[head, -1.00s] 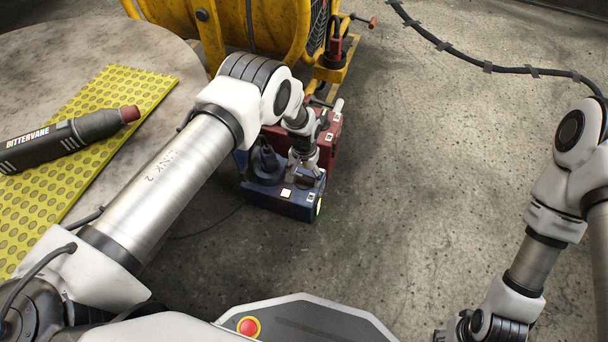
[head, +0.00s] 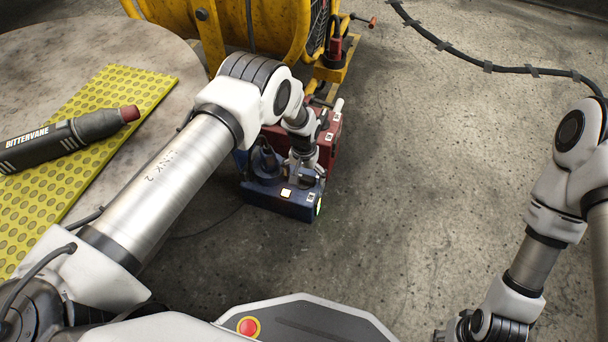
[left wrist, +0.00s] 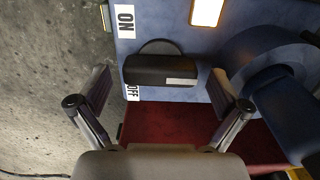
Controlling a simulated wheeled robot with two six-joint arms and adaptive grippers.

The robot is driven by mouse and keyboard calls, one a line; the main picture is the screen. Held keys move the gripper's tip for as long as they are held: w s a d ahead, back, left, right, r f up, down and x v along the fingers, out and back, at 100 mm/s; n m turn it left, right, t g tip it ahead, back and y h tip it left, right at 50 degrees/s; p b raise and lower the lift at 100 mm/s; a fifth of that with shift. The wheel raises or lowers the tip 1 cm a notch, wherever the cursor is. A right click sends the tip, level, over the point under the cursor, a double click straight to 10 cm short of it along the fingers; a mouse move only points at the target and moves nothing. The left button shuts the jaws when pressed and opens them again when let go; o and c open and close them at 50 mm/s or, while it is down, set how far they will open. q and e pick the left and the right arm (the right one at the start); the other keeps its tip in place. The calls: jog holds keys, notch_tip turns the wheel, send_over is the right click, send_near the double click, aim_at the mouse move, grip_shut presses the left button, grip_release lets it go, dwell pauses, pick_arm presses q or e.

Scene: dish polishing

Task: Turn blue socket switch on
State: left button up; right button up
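The blue socket box (head: 280,206) stands on the floor in front of a red box. In the left wrist view its face (left wrist: 145,22) carries a white ON label (left wrist: 125,19) above and a white OFF label (left wrist: 133,93) below. Between them is a black switch (left wrist: 155,70) with a light stripe at its lower right. My left gripper (head: 304,174) is over the box. In the left wrist view (left wrist: 160,88) its fingers are spread on either side of the switch, with nothing held. My right gripper (head: 458,328) is partly cut off at the bottom.
A blue plug (left wrist: 280,90) sits beside the switch, and a lit square (head: 286,193) is on the box. A round table (head: 60,45) is at left.

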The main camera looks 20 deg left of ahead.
aim_at(304, 176)
pick_arm(q)
notch_tip(304, 176, up, 12)
dwell(0.5)
dwell(0.3)
